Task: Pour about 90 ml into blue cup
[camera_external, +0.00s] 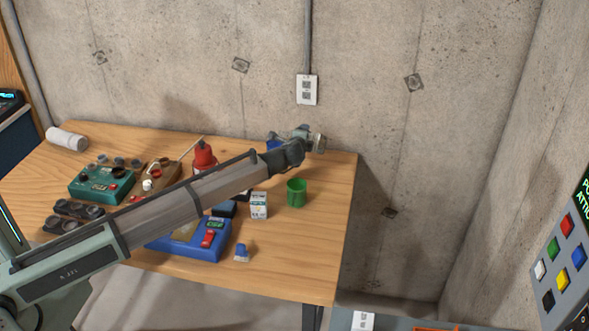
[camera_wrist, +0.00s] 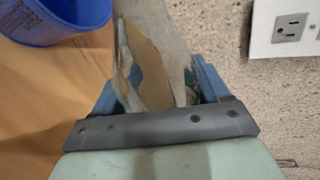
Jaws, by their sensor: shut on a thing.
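The blue cup (camera_external: 272,145) stands near the back right of the wooden table, partly hidden behind my arm. In the wrist view the blue cup (camera_wrist: 55,22) shows at the top left, beside my gripper. My gripper (camera_external: 304,137) is over the table's back right corner, near the wall. In the wrist view my gripper (camera_wrist: 158,85) has its blue fingers on both sides of a pale grey and brown container (camera_wrist: 148,65) and is shut on it. The container (camera_external: 319,144) shows small at the arm's tip. Its contents and exact tilt cannot be told.
A green cup (camera_external: 297,192) and a small white box (camera_external: 259,205) stand in front of the arm. The concrete wall with an outlet (camera_external: 307,90) is close behind.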

